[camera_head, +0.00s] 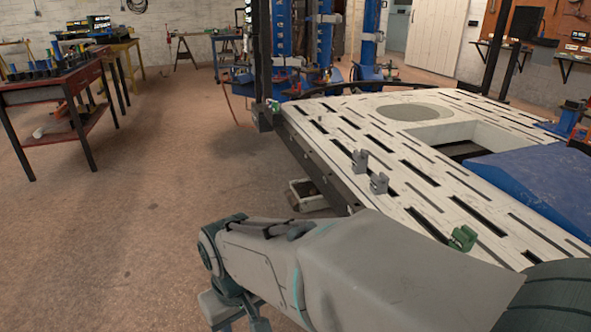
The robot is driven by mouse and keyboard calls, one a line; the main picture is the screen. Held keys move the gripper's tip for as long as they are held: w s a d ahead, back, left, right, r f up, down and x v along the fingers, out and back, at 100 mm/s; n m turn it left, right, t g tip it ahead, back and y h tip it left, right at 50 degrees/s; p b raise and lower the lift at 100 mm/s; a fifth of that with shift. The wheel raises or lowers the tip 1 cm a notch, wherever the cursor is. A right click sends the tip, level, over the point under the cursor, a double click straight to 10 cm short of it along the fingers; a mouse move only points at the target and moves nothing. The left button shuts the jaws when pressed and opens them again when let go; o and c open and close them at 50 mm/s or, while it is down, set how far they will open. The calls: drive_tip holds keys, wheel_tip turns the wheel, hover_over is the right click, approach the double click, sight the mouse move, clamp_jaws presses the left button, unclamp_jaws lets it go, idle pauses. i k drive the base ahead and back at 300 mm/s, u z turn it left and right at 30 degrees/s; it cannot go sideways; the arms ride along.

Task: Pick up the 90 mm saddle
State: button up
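Two small grey saddle-shaped blocks stand on the slotted white bench top: one grey saddle (360,161) and, just nearer, another grey saddle (379,183). A green saddle-like piece (463,238) sits closer to me near the bench's front edge. No size marking is readable, so I cannot tell which is the 90 mm one. My arm crosses the bottom of the view. My gripper (236,312) hangs at the bottom edge, left of the bench and apart from all these pieces. Its fingertips are cut off by the frame.
The bench top (345,125) has a rectangular opening and a round grey disc (414,112). A blue ramp-like block (535,185) covers its right side. A low tray (308,196) is beside the bench. A red workbench (60,85) stands left; floor between is clear.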

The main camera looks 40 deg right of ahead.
sight(379, 185)
drive_tip(key=z, duration=0.2)
drive_tip(key=i, duration=1.35)
drive_tip(key=z, duration=0.65)
drive_tip(key=i, duration=1.45)
drive_tip(key=z, duration=1.85)
drive_tip(key=i, duration=0.9)
drive_tip(key=z, duration=0.85)
